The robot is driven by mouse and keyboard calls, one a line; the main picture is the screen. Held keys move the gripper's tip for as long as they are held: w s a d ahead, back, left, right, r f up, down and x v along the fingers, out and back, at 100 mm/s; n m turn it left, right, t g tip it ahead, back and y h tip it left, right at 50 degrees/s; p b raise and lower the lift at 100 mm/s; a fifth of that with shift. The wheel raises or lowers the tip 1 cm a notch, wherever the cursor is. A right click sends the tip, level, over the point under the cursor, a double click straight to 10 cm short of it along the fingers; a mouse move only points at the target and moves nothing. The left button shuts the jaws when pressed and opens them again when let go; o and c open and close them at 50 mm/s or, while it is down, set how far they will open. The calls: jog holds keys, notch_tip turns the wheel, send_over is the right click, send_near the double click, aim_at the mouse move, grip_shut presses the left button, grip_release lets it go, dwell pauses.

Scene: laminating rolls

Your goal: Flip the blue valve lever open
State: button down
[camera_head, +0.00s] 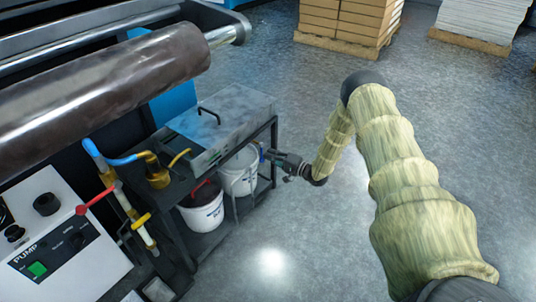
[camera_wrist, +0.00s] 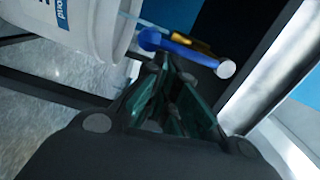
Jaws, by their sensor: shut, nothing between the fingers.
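The blue valve lever (camera_wrist: 185,47) shows in the wrist view just beyond my fingertips. It is a blue bar with a pale round end at the right, and a yellow piece lies behind it. My gripper (camera_wrist: 165,64) is shut and empty, its tips close below the lever's left part; I cannot tell whether they touch. In the head view my gripper (camera_head: 272,155) is at the right side of the dark cart, beside the white bucket. The lever is too small and covered there to make out clearly.
The cart (camera_head: 272,138) carries a grey lidded tray (camera_head: 232,112). White buckets (camera_head: 240,172) stand on its lower shelf. A red lever (camera_head: 97,198) and a yellow lever (camera_head: 141,220) are by the pump panel (camera_head: 60,245).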

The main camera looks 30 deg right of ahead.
dwell(0.4)
jog(key=s+d+p, duration=0.1)
jog(key=s+d, duration=0.6)
jog(key=d, duration=0.1)
jog(key=shift+s+d, duration=0.35)
dwell(0.5)
